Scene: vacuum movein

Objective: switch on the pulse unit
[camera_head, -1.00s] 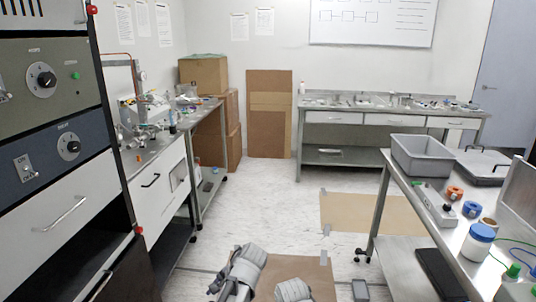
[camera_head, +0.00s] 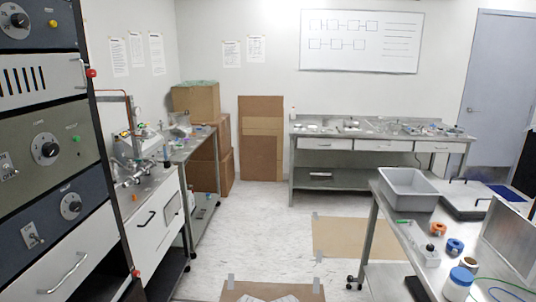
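A rack (camera_head: 98,160) of stacked instrument units fills the left edge. The dark blue unit (camera_head: 52,222) has a round black knob (camera_head: 71,206) and a toggle switch (camera_head: 35,239). Above it, the grey-green unit (camera_head: 28,128) has a knob (camera_head: 45,148), a green lamp or button (camera_head: 76,139) and a toggle switch (camera_head: 7,168). Another blue unit (camera_head: 40,35) with a knob (camera_head: 20,20) is cut off at the top left. The name labels are too small to read, so I cannot tell which is the pulse unit. Neither gripper is in view.
A bench (camera_head: 148,195) with glassware and fittings stands beyond the rack. A metal table (camera_head: 385,240) at right carries a grey bin (camera_head: 409,190) and small items. Another bench (camera_head: 350,135) stands along the back wall. The middle floor (camera_head: 250,225) is clear.

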